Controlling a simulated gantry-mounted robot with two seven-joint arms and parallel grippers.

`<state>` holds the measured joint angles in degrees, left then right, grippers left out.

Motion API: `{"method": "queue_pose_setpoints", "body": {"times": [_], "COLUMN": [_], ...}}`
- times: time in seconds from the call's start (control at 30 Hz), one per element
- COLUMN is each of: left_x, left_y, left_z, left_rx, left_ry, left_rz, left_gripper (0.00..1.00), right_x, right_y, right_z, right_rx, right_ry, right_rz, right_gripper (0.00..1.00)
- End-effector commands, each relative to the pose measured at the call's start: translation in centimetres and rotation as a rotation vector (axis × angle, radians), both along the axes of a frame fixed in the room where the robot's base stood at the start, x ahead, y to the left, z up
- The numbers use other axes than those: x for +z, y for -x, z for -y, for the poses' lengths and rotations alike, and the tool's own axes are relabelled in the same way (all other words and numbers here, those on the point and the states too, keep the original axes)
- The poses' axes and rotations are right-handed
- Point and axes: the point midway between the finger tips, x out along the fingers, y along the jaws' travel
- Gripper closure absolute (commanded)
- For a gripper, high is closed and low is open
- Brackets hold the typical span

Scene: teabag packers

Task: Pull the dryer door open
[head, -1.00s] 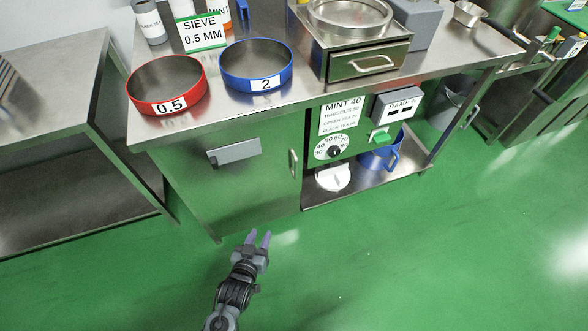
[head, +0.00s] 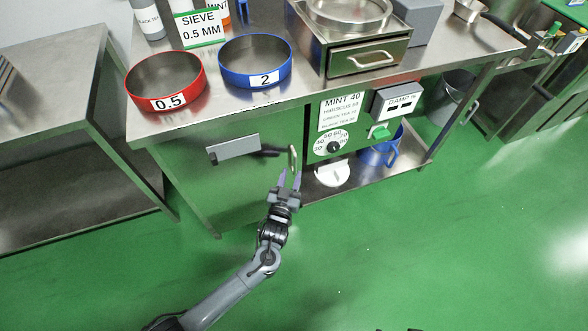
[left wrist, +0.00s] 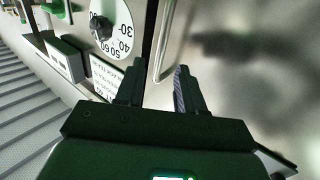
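The dryer door (head: 225,185) is a shiny steel panel under the counter, and it looks closed. Its upright bar handle (head: 293,157) is near the door's right edge; the handle also shows in the left wrist view (left wrist: 167,40). My left gripper (head: 290,174) is open just in front of the handle's lower end. In the left wrist view, the handle appears between the two fingers (left wrist: 157,68), with gaps on both sides. I cannot tell how deep the handle sits between them. My right gripper is not clearly in view.
A dial (head: 333,146) and labels are on the panel right of the door. A blue container (head: 378,152) stands on the low shelf. Red (head: 165,101) and blue (head: 256,77) sieves sit on the counter above. The green floor (head: 400,240) in front is clear. Small dark parts show at the bottom edge.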

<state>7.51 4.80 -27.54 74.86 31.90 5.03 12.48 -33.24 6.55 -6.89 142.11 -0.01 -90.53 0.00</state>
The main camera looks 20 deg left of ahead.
Motion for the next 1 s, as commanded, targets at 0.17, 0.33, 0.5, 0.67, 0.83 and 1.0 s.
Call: {"method": "queue_pose_setpoints", "body": {"times": [0.17, 0.33, 0.5, 0.67, 0.83, 1.0], "left_x": [-0.3, -0.1, 0.0, 0.0, 0.0, 0.0], "left_y": [-2.6, -3.9, -4.4, -4.4, -4.4, -4.4], "left_z": [-0.2, -0.3, -0.4, -0.4, -0.4, -0.4], "left_rx": [0.000, -0.001, -0.001, -0.001, -0.001, -0.001], "left_ry": [0.000, 0.000, 0.000, 0.001, 0.001, 0.000], "left_rz": [0.001, 0.000, -0.001, -0.001, -0.001, -0.001], "left_gripper": [0.62, 0.62, 0.62, 0.62, 0.77, 1.00], "right_x": [-1.5, -2.1, -2.2, -2.2, -2.2, -2.2], "right_y": [0.0, 0.0, 0.0, 0.0, 0.0, 0.0], "right_z": [0.0, 0.0, 0.1, 0.2, 0.2, 0.2], "right_rx": [0.000, 0.001, 0.004, 0.006, 0.006, 0.006], "right_ry": [0.000, 0.001, 0.005, 0.010, 0.011, 0.010], "right_rz": [0.000, -0.001, 0.000, -0.001, 0.000, -0.001], "right_gripper": [0.00, 0.00, 0.00, 0.00, 0.00, 0.00]}}
